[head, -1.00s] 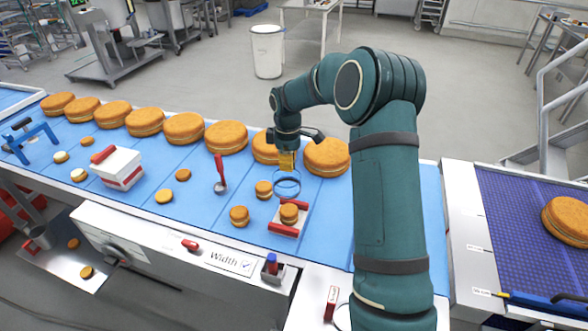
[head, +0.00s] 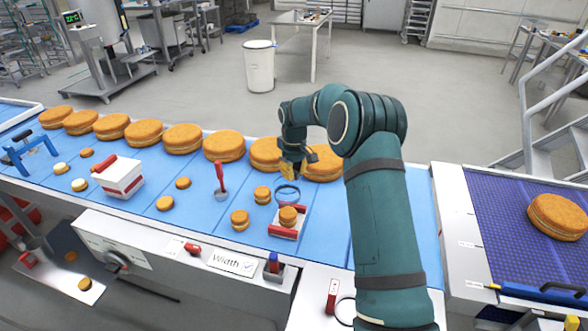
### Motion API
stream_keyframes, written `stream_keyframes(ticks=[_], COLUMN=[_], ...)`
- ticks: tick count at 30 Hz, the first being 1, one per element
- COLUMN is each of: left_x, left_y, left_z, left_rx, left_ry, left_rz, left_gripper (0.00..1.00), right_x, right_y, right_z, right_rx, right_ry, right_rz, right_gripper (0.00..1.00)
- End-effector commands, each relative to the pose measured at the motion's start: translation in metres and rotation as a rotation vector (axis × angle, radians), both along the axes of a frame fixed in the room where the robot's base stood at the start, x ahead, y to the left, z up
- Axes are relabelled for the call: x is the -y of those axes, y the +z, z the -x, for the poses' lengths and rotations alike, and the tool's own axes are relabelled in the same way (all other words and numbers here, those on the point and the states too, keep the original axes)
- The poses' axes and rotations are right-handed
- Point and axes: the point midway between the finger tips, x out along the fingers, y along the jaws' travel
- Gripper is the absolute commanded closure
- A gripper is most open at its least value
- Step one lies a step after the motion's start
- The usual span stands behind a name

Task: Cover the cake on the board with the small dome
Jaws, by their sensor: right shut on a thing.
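The cake (head: 288,216) is a small round layered one. It sits on a white board (head: 284,233) with red ends, near the front edge of the blue belt. The small dome (head: 288,194) is clear with a bluish rim; it shows just above and behind the cake in the picture. My right gripper (head: 290,172) points down and is shut on the dome's top, where a yellow part shows. The dome looks held up off the belt, but its exact height is hard to tell. The cake's top shows beneath the rim. My left gripper is out of view.
Small cakes (head: 240,219) and (head: 262,195) stand left of the board. A red-handled tool (head: 220,181) and a white box (head: 119,179) are farther left. Large round cakes (head: 224,145) line the back of the belt. Blue belt right of the board is clear.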

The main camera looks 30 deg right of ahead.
Motion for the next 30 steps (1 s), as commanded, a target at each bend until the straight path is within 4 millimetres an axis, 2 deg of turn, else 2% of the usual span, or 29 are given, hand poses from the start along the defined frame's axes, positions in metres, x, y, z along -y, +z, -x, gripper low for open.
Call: stream_keyframes(ticks=[3, 30], left_x=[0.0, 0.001], left_y=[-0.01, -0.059], left_z=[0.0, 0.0], left_rx=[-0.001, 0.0], left_ry=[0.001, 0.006], left_rz=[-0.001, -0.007], left_gripper=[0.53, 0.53], right_x=[0.0, 0.0], right_y=[-0.013, -0.086], right_z=[0.0, 0.0], right_rx=[0.0, 0.0], right_ry=[0.001, 0.002], right_rz=[0.0, 0.0], right_gripper=[1.0, 1.0])
